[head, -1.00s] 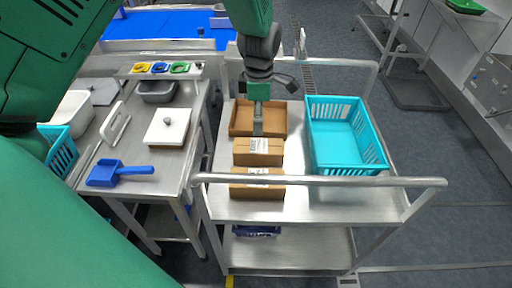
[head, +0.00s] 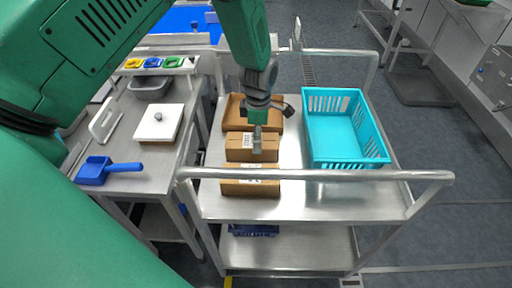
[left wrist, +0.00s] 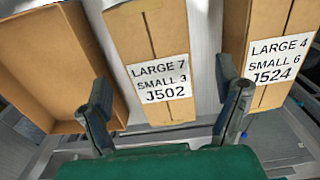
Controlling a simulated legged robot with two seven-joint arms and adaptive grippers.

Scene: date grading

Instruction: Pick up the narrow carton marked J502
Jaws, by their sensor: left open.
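The narrow carton marked J502 (head: 237,155) is a closed brown box on the cart, the middle one in a row of three boxes. In the left wrist view the J502 carton (left wrist: 150,32) shows a white label reading LARGE 7, SMALL 3, J502. My left gripper (head: 257,150) is over this carton, open and empty. In the left wrist view its fingers (left wrist: 163,85) stand apart, one toward each side of the J502 carton; I cannot tell whether they touch it. My right gripper is not in view.
The carton marked J524 (left wrist: 262,28) is close beside, nearer the cart rail (head: 320,175) in the head view (head: 235,188). An open brown box (head: 232,112) lies behind J502. A turquoise basket (head: 345,162) stands right. A side table (head: 150,182) holds a blue scoop (head: 95,171).

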